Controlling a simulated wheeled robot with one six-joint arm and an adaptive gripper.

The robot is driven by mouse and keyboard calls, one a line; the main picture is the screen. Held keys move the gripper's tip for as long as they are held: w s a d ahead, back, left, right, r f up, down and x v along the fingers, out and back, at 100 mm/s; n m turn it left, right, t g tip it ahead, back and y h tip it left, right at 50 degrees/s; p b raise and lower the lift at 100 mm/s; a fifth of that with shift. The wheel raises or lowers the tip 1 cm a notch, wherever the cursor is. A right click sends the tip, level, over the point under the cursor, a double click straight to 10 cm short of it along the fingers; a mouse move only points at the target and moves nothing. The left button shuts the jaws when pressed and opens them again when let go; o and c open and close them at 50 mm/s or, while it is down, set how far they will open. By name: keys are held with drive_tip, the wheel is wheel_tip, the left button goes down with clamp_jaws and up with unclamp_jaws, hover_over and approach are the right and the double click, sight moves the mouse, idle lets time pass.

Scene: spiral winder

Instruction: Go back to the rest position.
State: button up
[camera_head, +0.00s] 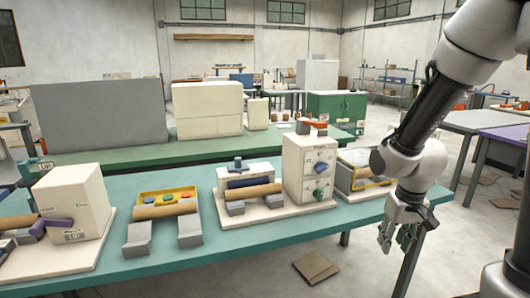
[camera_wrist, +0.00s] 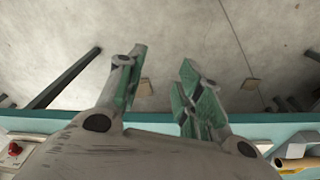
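My gripper (camera_head: 396,238) hangs at the right of the head view, fingers down, just past the front edge of the green table (camera_head: 300,228). In the wrist view, my gripper (camera_wrist: 160,85) has its two green-padded fingers apart with nothing between them. Bare floor shows beyond the fingertips. The spiral winder cannot be told for certain among the machines on the table.
On the table stand a white box (camera_head: 76,203) marked UP, a yellow tray (camera_head: 167,196) with coloured buttons, a cabinet with knobs (camera_head: 309,166) and a yellow-framed case (camera_head: 358,170) near my arm. A cardboard piece (camera_head: 316,267) lies on open floor.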

drive_tip(key=s+d+r+t, duration=0.1)
drive_tip(key=s+r, duration=0.5)
drive_tip(key=r, duration=0.3)
drive_tip(key=s+d+r+t, duration=0.2)
drive_tip(key=s+r, duration=0.5)
drive_tip(key=r, duration=0.3)
idle(0.5)
